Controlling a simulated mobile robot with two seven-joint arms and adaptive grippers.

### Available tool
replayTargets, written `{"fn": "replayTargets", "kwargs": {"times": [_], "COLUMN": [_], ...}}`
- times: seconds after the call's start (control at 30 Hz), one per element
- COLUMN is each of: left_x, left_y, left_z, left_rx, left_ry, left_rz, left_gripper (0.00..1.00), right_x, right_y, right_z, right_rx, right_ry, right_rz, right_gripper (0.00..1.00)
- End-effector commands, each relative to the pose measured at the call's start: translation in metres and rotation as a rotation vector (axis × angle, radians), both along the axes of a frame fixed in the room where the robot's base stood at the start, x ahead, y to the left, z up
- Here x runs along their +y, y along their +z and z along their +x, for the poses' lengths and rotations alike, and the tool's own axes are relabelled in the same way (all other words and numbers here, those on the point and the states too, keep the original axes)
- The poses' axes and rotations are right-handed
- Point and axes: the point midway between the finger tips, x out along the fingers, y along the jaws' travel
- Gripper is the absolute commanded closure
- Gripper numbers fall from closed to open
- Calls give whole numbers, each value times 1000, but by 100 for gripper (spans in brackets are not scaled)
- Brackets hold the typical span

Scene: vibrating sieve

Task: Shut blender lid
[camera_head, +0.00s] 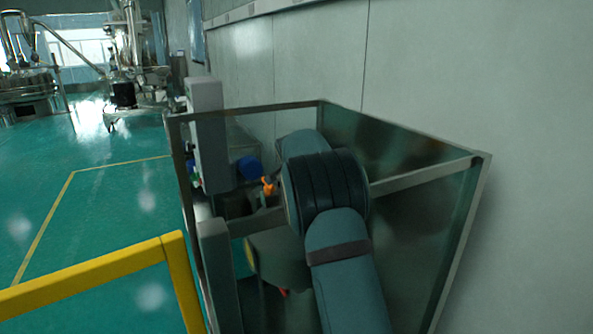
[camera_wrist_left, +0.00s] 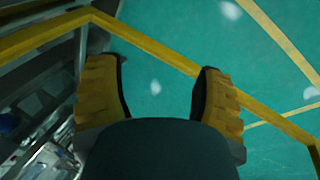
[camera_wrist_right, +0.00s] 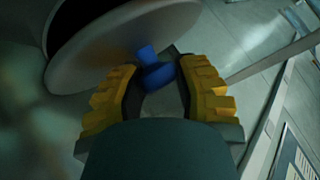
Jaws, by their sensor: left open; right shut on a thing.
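In the right wrist view a pale round lid (camera_wrist_right: 85,72), dark on one side, fills the upper left and stands tilted. A blue knob (camera_wrist_right: 158,76) sits by its edge. My right gripper (camera_wrist_right: 157,88) is shut on the blue knob, one finger on each side. In the head view my right arm covers most of the machine, so the lid and its opening cannot be made out there. A blue part (camera_head: 249,168) shows behind the arm. My left gripper (camera_wrist_left: 160,88) is open and empty above the green floor in the left wrist view.
A metal-framed enclosure (camera_head: 430,165) with dark panels surrounds the machine against the grey wall. A grey upright box (camera_head: 208,135) stands at its left. A yellow rail (camera_head: 90,273) runs in front.

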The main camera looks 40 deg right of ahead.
Motion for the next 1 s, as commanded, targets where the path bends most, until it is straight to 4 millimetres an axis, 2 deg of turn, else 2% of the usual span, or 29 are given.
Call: {"fn": "replayTargets", "kwargs": {"times": [0.03, 0.2, 0.7, 0.73, 0.8, 1.0], "left_x": [0, 0, -1, -1, -1, 0], "left_y": [-4, -8, -9, -9, -9, -9], "left_z": [-1, -2, -3, -3, -3, -3], "left_rx": [2, 5, 6, 6, 6, 6], "left_ry": [-2, -4, -4, -4, -4, -4], "left_rz": [0, -1, -2, -2, -2, -2], "left_gripper": [32, 32, 32, 32, 32, 32], "right_x": [5, 7, 8, 8, 8, 6], "right_y": [-10, -15, -17, -17, -17, -16], "right_z": [1, 1, 1, 1, 0, -1], "right_rx": [8, 11, 14, 14, 14, 15], "right_ry": [-3, -4, -5, -5, -5, -6], "right_rz": [17, 21, 26, 26, 24, 20], "right_gripper": [100, 100, 100, 55, 33, 33]}}
